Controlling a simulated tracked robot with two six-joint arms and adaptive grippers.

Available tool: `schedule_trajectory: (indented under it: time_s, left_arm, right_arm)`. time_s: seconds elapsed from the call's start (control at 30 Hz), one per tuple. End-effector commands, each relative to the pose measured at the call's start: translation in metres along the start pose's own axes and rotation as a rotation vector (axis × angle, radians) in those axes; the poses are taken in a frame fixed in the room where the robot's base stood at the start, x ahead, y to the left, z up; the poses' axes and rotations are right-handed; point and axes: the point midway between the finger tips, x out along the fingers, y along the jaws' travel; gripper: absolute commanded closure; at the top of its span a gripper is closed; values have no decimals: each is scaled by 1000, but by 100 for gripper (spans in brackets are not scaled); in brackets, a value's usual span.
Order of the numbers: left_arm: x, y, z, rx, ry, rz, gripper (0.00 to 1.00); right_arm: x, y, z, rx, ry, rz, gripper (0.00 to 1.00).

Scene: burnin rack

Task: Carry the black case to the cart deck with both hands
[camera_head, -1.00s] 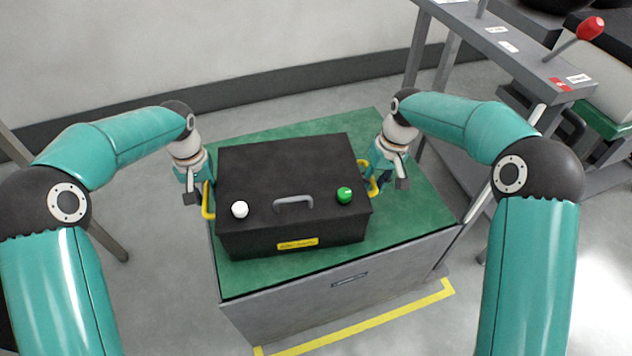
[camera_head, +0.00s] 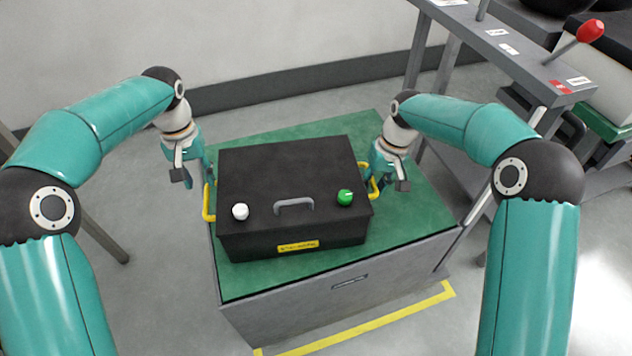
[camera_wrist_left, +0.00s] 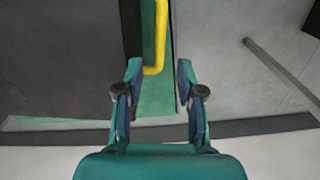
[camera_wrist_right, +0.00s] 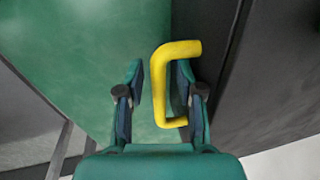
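The black case (camera_head: 290,170) sits flat on the green top (camera_head: 420,215) of a grey stand, with a grey top handle, a white knob, a green knob and a yellow handle at each side. I cannot tell whether this stand is the cart. My left gripper (camera_head: 195,178) is open behind the left yellow handle (camera_head: 208,203), apart from it; the handle (camera_wrist_left: 160,35) lies beyond the fingertips in the left wrist view. My right gripper (camera_head: 384,182) is at the right yellow handle (camera_head: 373,190). In the right wrist view its open fingers (camera_wrist_right: 160,82) straddle the handle bar (camera_wrist_right: 158,85).
A grey rack (camera_head: 500,45) with a red-knobbed lever (camera_head: 590,31) stands close at the right. Yellow tape (camera_head: 370,322) marks the floor in front of the stand. A wall (camera_head: 280,40) is behind. Floor to the left is mostly clear.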

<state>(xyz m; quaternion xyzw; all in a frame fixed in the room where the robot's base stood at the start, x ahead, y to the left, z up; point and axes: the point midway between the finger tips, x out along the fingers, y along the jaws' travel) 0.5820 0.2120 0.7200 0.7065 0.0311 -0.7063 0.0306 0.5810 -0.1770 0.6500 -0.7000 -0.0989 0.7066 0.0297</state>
Motion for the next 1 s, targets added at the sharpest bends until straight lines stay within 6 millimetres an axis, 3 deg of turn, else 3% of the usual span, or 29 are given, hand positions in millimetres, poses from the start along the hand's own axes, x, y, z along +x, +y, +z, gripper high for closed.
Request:
schedule_trajectory:
  time_s: [0.27,0.7,1.0]
  left_arm:
    - [-8,0,0,1,-1,0,62]
    - [-7,0,0,1,-1,-1,62]
    - [-7,0,0,1,-1,-1,62]
  right_arm:
    - [-19,0,-1,0,2,0,62]
    - [-101,0,-1,1,4,-1,62]
    - [-119,0,0,0,-1,-1,62]
